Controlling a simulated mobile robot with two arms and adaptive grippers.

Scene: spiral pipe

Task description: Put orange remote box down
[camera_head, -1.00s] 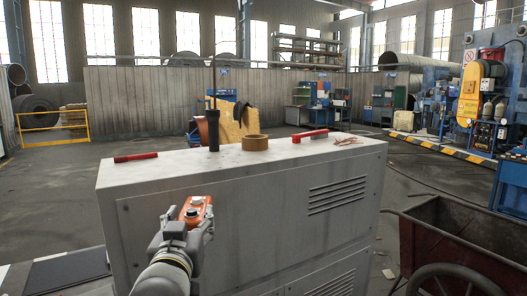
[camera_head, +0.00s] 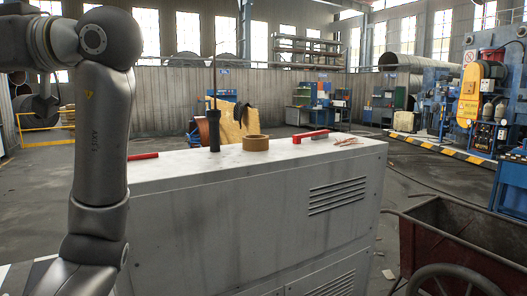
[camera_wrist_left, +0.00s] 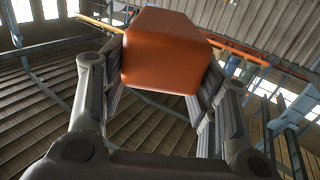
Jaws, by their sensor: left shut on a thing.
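The orange remote box (camera_wrist_left: 165,55) is in the left wrist view, between the two fingers of my left gripper (camera_wrist_left: 160,85). My right gripper is in neither view.
A grey cabinet (camera_head: 240,220) stands in front. On its top are a red-handled tool (camera_head: 310,136), a tape roll (camera_head: 255,143), a black radio-like object (camera_head: 214,130), thin wires (camera_head: 347,141) and another red item (camera_head: 143,156). A dark red cart (camera_head: 450,240) is at the right. The cabinet's front top is clear.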

